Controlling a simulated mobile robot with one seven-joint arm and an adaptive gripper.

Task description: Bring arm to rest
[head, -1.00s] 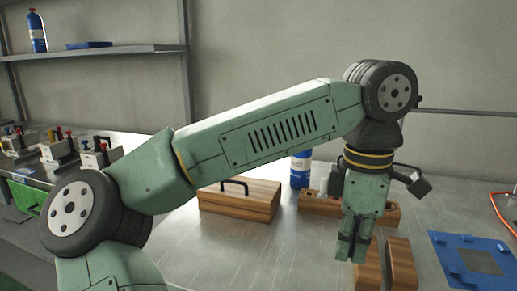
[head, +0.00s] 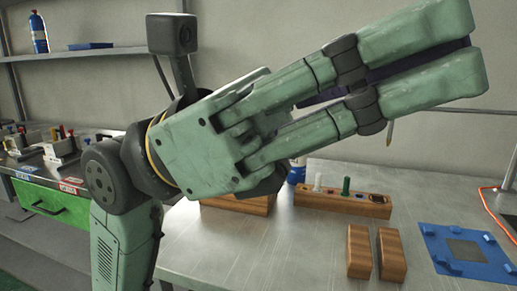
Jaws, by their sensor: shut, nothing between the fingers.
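My gripper (head: 468,47) is large and close in the head view, raised above the table and pointing to the upper right. Its two long green fingers lie near each other, shut, with nothing seen held between them. My arm (head: 122,235) rises at the left, with the wrist folded near the picture's middle. The gripper hides part of the back wall and the top of the wooden box.
On the metal table (head: 290,255) are two wooden blocks (head: 360,252), a wooden rack (head: 340,203) with small coloured pieces, a partly hidden wooden box (head: 238,204) and a blue mat (head: 440,245). A shelf (head: 110,53) holds a blue bottle (head: 38,33). A green drawer (head: 55,200) is at left.

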